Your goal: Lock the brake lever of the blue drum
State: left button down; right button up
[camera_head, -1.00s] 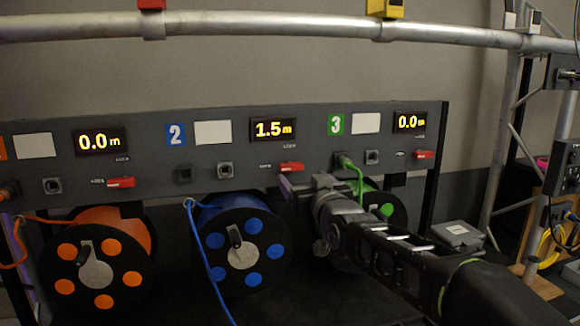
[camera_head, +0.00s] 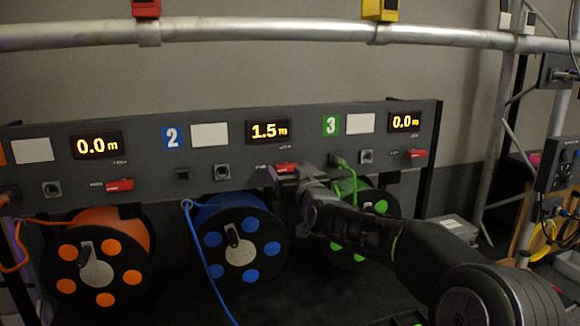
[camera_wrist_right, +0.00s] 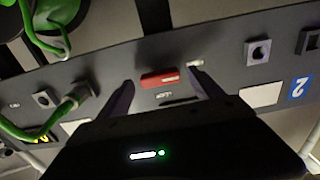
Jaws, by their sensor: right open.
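The blue drum (camera_head: 258,227) sits below the panel under the number 2 label (camera_head: 173,136) and a display reading 1.5 m (camera_head: 268,131). Its red brake lever (camera_head: 286,168) lies sideways on the panel below that display. My right gripper (camera_head: 279,178) is at the panel just below this lever and hides part of the area. In the right wrist view the lever (camera_wrist_right: 160,78) lies between the two open fingers (camera_wrist_right: 162,79), with gaps at both sides. I cannot tell how deep the fingertips reach around it. My left gripper is not in view.
The orange drum (camera_head: 127,232) stands to the left and the green drum (camera_head: 381,204) to the right, partly behind my right arm. A blue cable (camera_head: 206,259) hangs before the blue drum. A green cable (camera_head: 353,181) hangs close right of my gripper. A pipe (camera_head: 260,30) crosses above.

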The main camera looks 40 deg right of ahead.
jog(key=shift+c, duration=0.2)
jog(key=c, duration=1.3)
